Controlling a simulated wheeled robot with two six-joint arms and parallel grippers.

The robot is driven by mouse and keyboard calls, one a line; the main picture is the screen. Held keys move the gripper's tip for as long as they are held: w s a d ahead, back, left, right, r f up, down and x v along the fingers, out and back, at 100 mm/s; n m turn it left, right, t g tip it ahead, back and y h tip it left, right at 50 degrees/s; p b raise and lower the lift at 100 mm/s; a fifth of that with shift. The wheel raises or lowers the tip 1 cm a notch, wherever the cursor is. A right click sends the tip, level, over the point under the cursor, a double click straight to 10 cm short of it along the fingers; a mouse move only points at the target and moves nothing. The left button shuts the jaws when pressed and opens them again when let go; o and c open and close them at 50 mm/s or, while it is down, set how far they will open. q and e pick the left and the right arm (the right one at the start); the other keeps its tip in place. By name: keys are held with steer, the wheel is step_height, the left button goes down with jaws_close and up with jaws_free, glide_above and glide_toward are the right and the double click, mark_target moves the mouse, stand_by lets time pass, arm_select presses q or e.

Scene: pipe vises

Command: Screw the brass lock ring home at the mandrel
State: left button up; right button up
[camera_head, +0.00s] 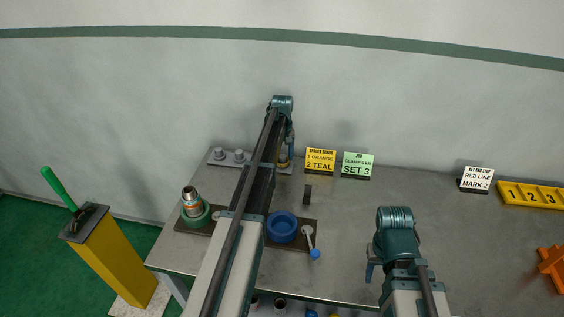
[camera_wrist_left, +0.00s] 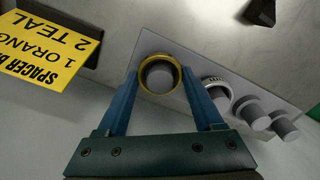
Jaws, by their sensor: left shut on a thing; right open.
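The brass lock ring (camera_wrist_left: 160,73) is around a grey peg on a grey plate in the left wrist view; a bit of it shows in the head view (camera_head: 283,162). My left gripper (camera_wrist_left: 165,92) is shut on the ring, one blue finger on each side. In the head view it (camera_head: 286,152) points down at the back plate. An upright metal-topped shaft with an orange-brown band (camera_head: 191,198), which looks like the mandrel, stands in a green round vise (camera_head: 197,218). My right gripper (camera_head: 371,268) is open at the front of the table; its fingertips are partly hidden.
The grey plate (camera_head: 218,162) carries several pegs, one with a silver ring (camera_wrist_left: 215,92). A blue round vise (camera_head: 283,226) and blue-tipped lever (camera_head: 312,244) are right of my left arm. Yellow (camera_head: 320,160) and green (camera_head: 358,165) signs stand behind. The table's middle right is clear.

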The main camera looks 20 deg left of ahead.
arm_select(q)
steer(key=shift+r+p, duration=2.4)
steer(key=shift+r, duration=0.1)
arm_select(e)
step_height(320, 180, up, 5)
steer(key=shift+f, duration=0.1)
arm_select(q)
steer(key=shift+s, duration=0.1)
